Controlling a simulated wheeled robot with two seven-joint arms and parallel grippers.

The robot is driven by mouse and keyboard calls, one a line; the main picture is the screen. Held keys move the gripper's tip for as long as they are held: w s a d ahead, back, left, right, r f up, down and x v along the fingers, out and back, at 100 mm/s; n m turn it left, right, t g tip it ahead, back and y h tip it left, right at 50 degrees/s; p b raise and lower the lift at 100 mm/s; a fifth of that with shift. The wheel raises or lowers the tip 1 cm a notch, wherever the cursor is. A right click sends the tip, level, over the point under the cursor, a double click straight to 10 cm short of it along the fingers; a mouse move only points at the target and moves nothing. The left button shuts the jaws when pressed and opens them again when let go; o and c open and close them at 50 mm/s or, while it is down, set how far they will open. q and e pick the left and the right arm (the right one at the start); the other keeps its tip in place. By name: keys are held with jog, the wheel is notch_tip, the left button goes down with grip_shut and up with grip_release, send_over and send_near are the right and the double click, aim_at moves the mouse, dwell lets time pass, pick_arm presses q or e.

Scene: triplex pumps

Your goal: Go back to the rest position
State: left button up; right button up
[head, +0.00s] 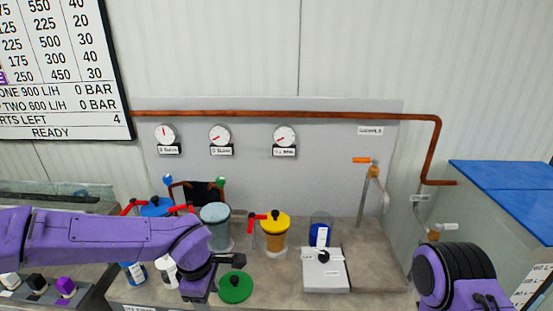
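My purple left arm reaches in from the left across the front of the bench. Its black wrist and the upper part of my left gripper (203,288) are near the bench's front edge, pointing down beside a green disc-shaped lid (236,287). The fingertips are not clear, so I cannot tell whether it is open or holds anything. Part of my purple and black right arm shows at the bottom right, and its gripper is outside the picture.
The bench holds a grey-lidded pump (215,225), a yellow-topped pump (275,232), a blue container (320,230) and a white scale-like box (324,272). White bottles stand behind my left arm. A copper pipe (300,114) and gauges line the back panel. A blue-topped tank (505,190) stands right.

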pick_arm(q)
jog(key=s+a+f+m+t+y+b, duration=0.1)
jog(key=s+a+f+t+y, duration=0.2)
jog(key=f, duration=0.5)
jog(key=s+a+f+m+t+y+b, duration=0.1)
jog(key=s+a+f+y, duration=0.1)
jog(key=a+f, duration=0.5)
jog(key=s+a+f+m+b, duration=0.1)
jog(key=s+f+m, duration=0.3)
jog(key=s, duration=0.6)
jog(key=s+a+f+m+g+h+b, duration=0.1)
jog(key=s+a+f+m, duration=0.2)
jog(key=s+f, duration=0.6)
jog(key=shift+s+a+m+b, duration=0.3)
jog(key=shift+s+m, duration=0.15)
jog(key=shift+m, duration=0.25)
